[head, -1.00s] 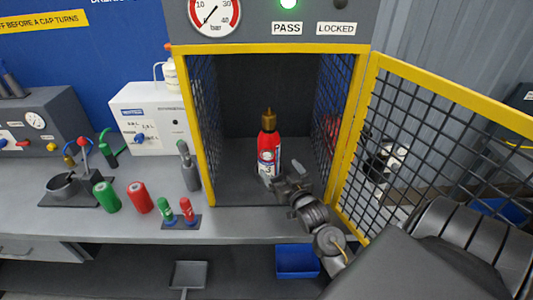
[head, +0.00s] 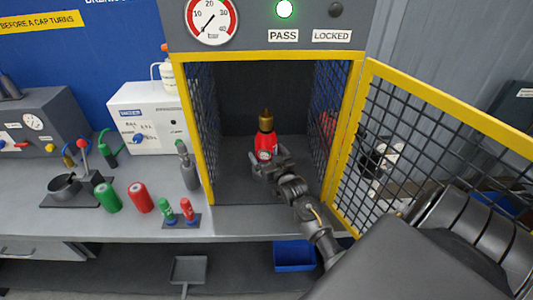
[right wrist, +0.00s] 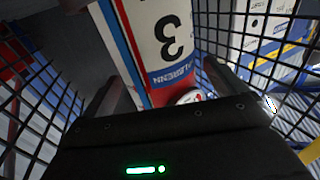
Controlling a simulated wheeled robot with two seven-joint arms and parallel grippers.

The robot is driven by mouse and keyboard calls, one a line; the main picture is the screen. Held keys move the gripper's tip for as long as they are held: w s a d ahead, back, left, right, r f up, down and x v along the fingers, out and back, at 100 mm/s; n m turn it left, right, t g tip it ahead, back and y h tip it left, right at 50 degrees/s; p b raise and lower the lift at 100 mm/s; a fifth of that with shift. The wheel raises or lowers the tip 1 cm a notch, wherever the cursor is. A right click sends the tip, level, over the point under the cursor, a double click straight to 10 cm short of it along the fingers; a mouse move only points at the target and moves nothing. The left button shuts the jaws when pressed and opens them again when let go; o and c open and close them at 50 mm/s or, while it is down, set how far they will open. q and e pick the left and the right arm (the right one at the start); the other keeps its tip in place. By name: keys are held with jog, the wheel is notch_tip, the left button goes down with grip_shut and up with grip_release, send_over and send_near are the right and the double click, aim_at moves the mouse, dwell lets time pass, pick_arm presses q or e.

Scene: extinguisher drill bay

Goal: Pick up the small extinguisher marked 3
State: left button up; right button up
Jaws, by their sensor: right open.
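The small red extinguisher (head: 266,143) with a brass top stands upright inside the yellow-framed cage (head: 208,135). In the right wrist view, its white label (right wrist: 160,35) shows a 3 and a blue band. My right gripper (head: 263,169) reaches into the cage at the extinguisher's lower body. In the right wrist view its two dark fingers stand apart, one on each side of the extinguisher, with the jaws open. The gripper hides the extinguisher's base in the head view. My left gripper is out of view.
The cage's mesh door (head: 430,150) stands open to the right, beside my right arm. Mesh walls are close on both sides of the gripper. Green (head: 108,197) and red (head: 140,197) cylinders stand on the bench to the left. A blue bin (head: 294,256) sits below.

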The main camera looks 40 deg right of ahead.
jog(key=c, duration=2.1)
jog(key=shift+d+r, duration=0.1)
jog(key=shift+r, duration=0.15)
grip_shut()
jog(key=shift+w+r, duration=0.1)
